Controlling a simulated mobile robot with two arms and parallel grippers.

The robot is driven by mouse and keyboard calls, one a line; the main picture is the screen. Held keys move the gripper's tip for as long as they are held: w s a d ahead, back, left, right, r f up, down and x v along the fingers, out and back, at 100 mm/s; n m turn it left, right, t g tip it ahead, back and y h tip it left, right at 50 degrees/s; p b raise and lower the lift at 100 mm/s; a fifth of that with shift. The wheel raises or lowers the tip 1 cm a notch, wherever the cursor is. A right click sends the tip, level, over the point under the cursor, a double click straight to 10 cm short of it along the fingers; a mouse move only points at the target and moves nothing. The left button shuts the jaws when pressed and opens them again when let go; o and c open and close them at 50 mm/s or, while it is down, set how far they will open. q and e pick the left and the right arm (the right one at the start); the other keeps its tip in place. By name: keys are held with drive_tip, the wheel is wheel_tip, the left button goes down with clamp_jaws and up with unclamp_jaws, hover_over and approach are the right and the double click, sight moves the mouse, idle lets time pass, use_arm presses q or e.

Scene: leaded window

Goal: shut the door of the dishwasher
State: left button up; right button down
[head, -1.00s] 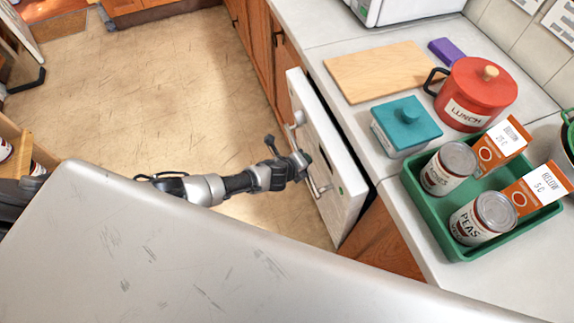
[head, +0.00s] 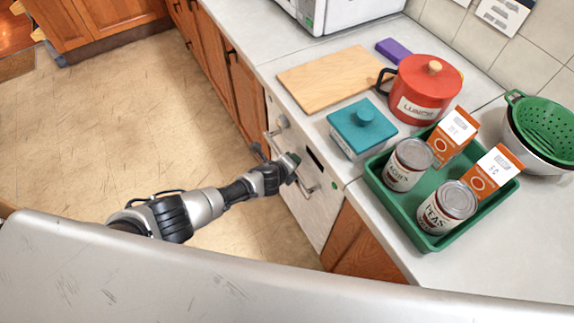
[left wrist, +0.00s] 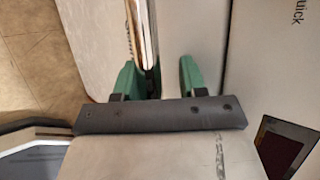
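The white dishwasher door (head: 312,215) stands upright below the counter in the head view, flush or nearly flush with the cabinet fronts. Whether it is latched cannot be told. Its bar handle (head: 314,187) is on the upper front. My left gripper (head: 294,160) is against or very close to the door's upper front, beside the handle. In the left wrist view its green fingers (left wrist: 158,78) are apart, with a thin pale edge between them close to the left finger and a gap to the right one. My right gripper is not in view.
The counter above holds a green tray (head: 447,240) with cans and cartons, a teal box (head: 361,128), a red pot (head: 425,92), a cutting board (head: 335,78) and a colander (head: 545,125). Wooden cabinets (head: 246,95) flank the door. The floor (head: 110,120) is clear.

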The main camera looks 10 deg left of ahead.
use_arm(q)
drive_tip(key=shift+o, duration=0.7)
drive_tip(key=shift+d+r, duration=0.1)
drive_tip(key=shift+d, duration=0.1)
drive_tip(key=shift+s+a+r+p, duration=0.25)
drive_tip(key=shift+s+r+p, duration=0.1)
drive_tip(key=shift+p, duration=0.15)
drive_tip(key=p+v, duration=0.3)
drive_tip(key=v, duration=0.6)
drive_tip(key=shift+s+a, duration=0.2)
drive_tip(key=shift+s, duration=0.15)
